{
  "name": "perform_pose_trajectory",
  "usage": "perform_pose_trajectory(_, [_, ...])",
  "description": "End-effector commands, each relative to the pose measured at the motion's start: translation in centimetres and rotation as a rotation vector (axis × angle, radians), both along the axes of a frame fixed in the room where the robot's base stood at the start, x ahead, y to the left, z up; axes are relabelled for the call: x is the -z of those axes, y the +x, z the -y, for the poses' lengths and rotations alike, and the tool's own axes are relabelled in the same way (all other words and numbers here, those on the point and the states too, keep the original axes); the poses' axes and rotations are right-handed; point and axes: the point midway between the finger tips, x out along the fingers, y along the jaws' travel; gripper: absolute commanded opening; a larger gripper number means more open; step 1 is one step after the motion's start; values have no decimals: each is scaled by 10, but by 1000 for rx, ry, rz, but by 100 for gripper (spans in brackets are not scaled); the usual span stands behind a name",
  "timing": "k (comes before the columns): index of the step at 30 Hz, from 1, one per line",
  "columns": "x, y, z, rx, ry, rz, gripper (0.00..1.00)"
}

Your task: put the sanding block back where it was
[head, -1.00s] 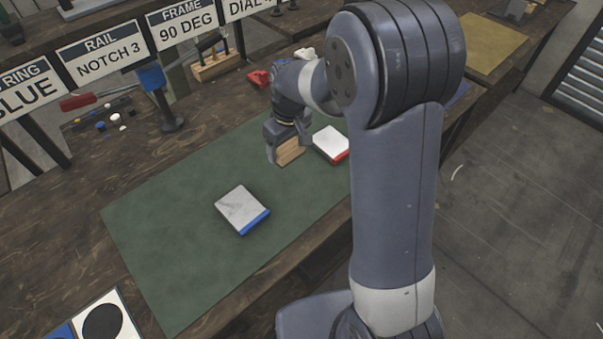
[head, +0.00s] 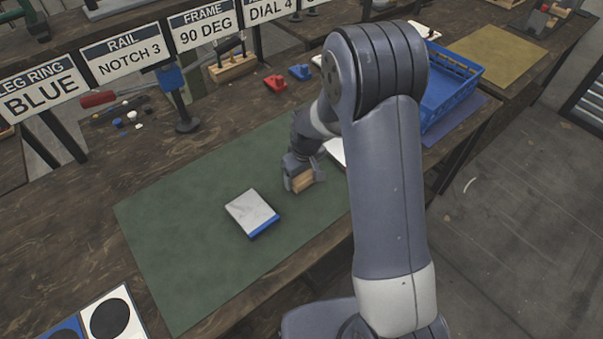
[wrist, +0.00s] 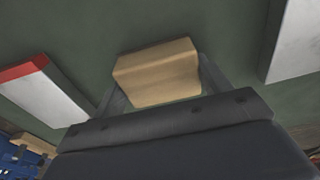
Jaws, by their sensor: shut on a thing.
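The sanding block is a tan, wood-coloured block (head: 302,183). My gripper (head: 304,178) is shut on it, over the green mat (head: 180,245). In the wrist view the block (wrist: 157,72) sits between the two fingers, with the mat behind it. I cannot tell whether the block touches the mat. A white pad with a blue edge (head: 251,212) lies on the mat to the left of my gripper. A white pad with a red edge is mostly hidden behind my arm in the head view; it shows in the wrist view (wrist: 45,92).
Red (head: 275,83) and blue (head: 299,72) small items sit behind the mat. A blue crate (head: 452,85) stands at the right. The mat's front left is clear.

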Motion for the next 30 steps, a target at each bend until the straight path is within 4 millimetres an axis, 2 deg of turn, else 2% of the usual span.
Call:
perform_pose_trajectory(5, [5,0,0,0,0,0,48])
perform_pose_trajectory(6, [3,0,0,0,0,0,76])
perform_pose_trajectory(13, [3,0,0,0,0,0,94])
perform_pose_trajectory(23, [-2,0,0,0,0,0,94])
perform_pose_trajectory(26, [-11,0,1,0,0,4,94])
perform_pose_trajectory(30, [-36,-2,2,0,1,7,94])
